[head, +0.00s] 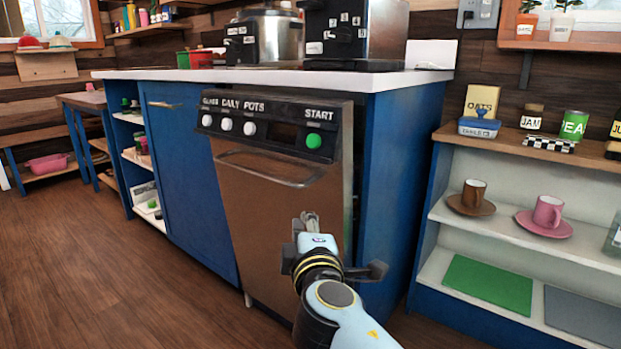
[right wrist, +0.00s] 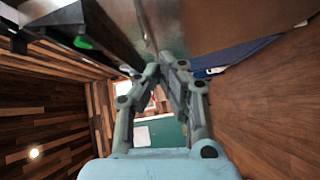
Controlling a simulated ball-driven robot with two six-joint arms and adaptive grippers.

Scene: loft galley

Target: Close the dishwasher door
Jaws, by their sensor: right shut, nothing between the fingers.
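The dishwasher door (head: 260,215) is a brown metal panel with a bar handle (head: 270,170) and a black control strip (head: 265,127) with white knobs and a green start button. Its top stands slightly out from the blue cabinet, so it looks a little ajar. My right gripper (head: 309,220) is shut and empty, in front of the door's lower right part, below the handle. In the right wrist view, my closed fingers (right wrist: 165,70) point toward the door's edge area. I cannot tell whether they touch it. My left gripper is not in view.
A white worktop (head: 420,78) with appliances lies above the dishwasher. To the right, an open shelf unit (head: 475,240) holds cups, saucers and jars. The wooden floor (head: 120,270) is clear at the left.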

